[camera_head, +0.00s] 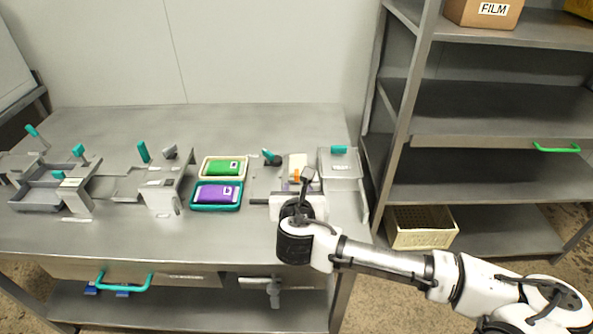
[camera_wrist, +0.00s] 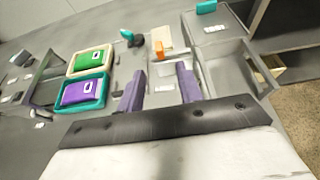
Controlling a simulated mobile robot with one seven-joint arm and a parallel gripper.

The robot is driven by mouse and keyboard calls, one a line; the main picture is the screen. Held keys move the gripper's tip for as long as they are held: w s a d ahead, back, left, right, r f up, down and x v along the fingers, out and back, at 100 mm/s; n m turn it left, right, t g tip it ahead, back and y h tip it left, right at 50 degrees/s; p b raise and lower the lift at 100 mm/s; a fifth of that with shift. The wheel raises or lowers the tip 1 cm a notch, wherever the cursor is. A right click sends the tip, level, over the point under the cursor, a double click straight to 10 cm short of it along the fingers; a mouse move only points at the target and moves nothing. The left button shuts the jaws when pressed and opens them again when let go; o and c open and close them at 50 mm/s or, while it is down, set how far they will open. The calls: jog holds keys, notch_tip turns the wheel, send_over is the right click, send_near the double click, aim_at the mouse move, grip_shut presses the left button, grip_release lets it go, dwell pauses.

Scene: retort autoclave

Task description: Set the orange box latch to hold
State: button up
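A small orange latch piece (camera_head: 296,175) sits at the front of a cream block (camera_head: 298,160) on the metal table. In the wrist view the orange piece (camera_wrist: 163,61) lies just beyond my fingertips, with the cream block (camera_wrist: 163,38) behind it. My gripper (camera_wrist: 161,78) is open, its two purple fingers apart with nothing between them. In the head view my gripper (camera_head: 299,187) is at the front of this fixture, partly hiding it. I cannot tell whether the fingers touch the latch or which setting it is in.
Left of the latch are a teal-handled lever (camera_head: 271,157), a green pack in a cream tray (camera_head: 205,167) and a purple pack in a teal tray (camera_head: 198,206). Shelving (camera_head: 480,187) is farther right.

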aim_at(297, 173)
jog(key=p+x, duration=0.3)
jog(key=x, duration=0.9)
jog(key=shift+w+a+f, duration=0.1)
jog(key=shift+w+a, duration=0.05)
grip_shut()
